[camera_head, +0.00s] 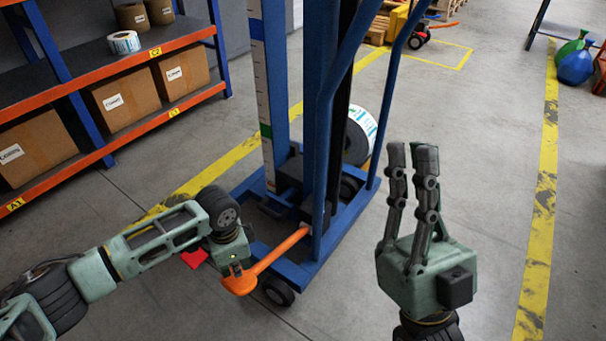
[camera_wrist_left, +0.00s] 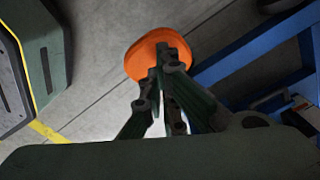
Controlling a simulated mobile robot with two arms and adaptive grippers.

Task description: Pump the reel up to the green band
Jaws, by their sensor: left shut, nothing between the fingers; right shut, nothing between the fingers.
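A blue lift (camera_head: 325,110) stands mid-view with an orange foot pedal (camera_head: 270,261) sticking out at its lower front. The labelled reel (camera_head: 360,134) shows low behind the mast, partly hidden. A white scale strip (camera_head: 259,75) on the left upright bears a green band (camera_head: 265,131). My left gripper (camera_head: 232,250) is over the pedal's broad end, its fingers hidden there. In the left wrist view its shut fingers (camera_wrist_left: 164,58) overlap the orange pedal end (camera_wrist_left: 140,60); contact cannot be told. My right gripper (camera_head: 412,150) is shut and empty, pointing up, right of the lift.
An orange-and-blue shelf (camera_head: 120,60) with boxes and a label roll (camera_head: 124,42) stands at left. A red piece (camera_head: 194,258) lies on the floor by my left arm. A yellow floor line (camera_head: 540,210) runs at right, with open floor beside it.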

